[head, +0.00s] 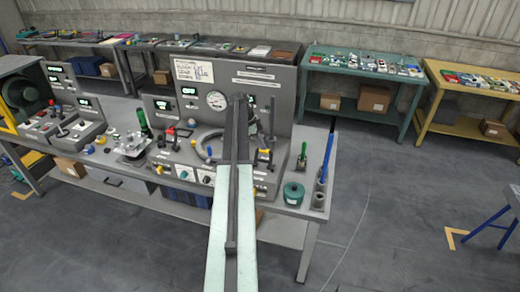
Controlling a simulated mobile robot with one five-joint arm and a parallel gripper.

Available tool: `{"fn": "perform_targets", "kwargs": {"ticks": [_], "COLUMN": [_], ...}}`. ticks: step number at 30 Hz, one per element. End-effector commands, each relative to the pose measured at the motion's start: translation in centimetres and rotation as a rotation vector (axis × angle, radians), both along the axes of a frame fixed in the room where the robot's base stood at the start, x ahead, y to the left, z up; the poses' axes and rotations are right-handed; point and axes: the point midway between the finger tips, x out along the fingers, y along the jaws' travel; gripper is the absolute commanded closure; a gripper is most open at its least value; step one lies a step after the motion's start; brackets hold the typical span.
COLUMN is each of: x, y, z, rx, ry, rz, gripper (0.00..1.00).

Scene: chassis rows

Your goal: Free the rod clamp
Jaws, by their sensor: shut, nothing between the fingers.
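My arm reaches from the bottom middle over the grey test bench (112,188). The slim dark far end, my gripper (240,98), lies in front of the upright panel (275,75). It looks shut with nothing held; the fingers are too small to make out. I cannot tell for sure which part is the rod clamp. A dark upright rod (273,118) stands right of my arm, above small dark fittings with yellow parts (264,157). A green-handled lever (303,158) is further right. My arm hides part of the panel and a dark ring (208,143).
A tall blue-handled tool (326,158) stands at the bench's right end, near a green round container (293,193). A green bottle-like thing (144,122) stands on the left. Green (340,72) and yellow (450,98) tables stand behind. The floor on the right is mostly clear.

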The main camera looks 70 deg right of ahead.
Motion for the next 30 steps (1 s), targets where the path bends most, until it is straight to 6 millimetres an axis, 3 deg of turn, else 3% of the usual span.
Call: {"fn": "perform_targets", "kwargs": {"ticks": [12, 30], "x": [-0.2, -0.4], "y": [-2.6, -3.1], "z": [-0.9, -1.1], "rx": [-0.001, -0.003], "ry": [0.000, -0.001], "rz": [-0.002, -0.003], "gripper": [1.00, 1.00]}}
